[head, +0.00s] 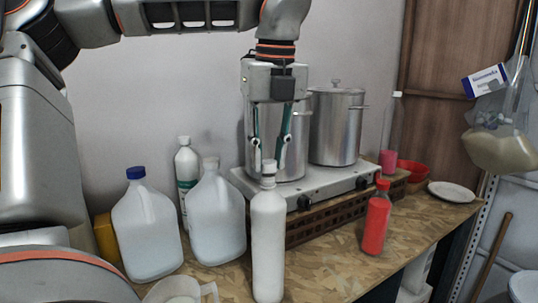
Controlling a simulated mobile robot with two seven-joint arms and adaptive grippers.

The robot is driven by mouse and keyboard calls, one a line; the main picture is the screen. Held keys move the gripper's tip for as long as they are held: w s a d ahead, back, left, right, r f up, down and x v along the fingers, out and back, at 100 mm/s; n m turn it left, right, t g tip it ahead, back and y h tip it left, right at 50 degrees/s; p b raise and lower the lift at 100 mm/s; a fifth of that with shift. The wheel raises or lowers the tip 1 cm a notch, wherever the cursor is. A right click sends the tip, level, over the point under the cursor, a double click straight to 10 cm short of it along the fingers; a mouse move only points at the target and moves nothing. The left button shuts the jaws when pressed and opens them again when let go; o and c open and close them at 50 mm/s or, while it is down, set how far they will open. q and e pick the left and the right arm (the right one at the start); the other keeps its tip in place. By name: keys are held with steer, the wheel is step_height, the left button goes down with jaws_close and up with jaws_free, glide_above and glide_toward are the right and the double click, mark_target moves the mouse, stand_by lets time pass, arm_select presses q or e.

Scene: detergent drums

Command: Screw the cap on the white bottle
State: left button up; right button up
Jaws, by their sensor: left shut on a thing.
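The white bottle (268,243) stands upright near the front of the wooden worktop. A small pale cap (269,166) is at the top of its neck, in line with it. I cannot tell whether it is seated on the thread or just resting there. My left gripper (270,162) points straight down over the bottle, its two fingers on either side of the cap and shut on it. My right gripper is not in view.
Left stand two large jugs, one blue-capped (147,228), one pale-capped (217,218), and a white-green bottle (187,172). A clear pitcher (180,291) is at the front edge. Behind are a stove (330,184) with steel pots (337,128). A red bottle (376,222) stands right.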

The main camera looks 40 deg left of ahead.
arm_select(q)
steer(key=shift+f, duration=0.2)
stand_by(0.6)
steer(key=shift+f+b, duration=0.95)
steer(key=shift+b, duration=0.3)
steer(key=shift+c, duration=0.2)
stand_by(1.4)
steer(key=m+p, duration=0.2)
steer(key=m, duration=0.2)
steer(key=shift+s+r, duration=0.1)
steer(key=shift+s, duration=0.05)
steer(key=shift+m+h+p, duration=0.3)
steer(key=shift+m+p, duration=0.2)
steer(key=shift+m, duration=0.4)
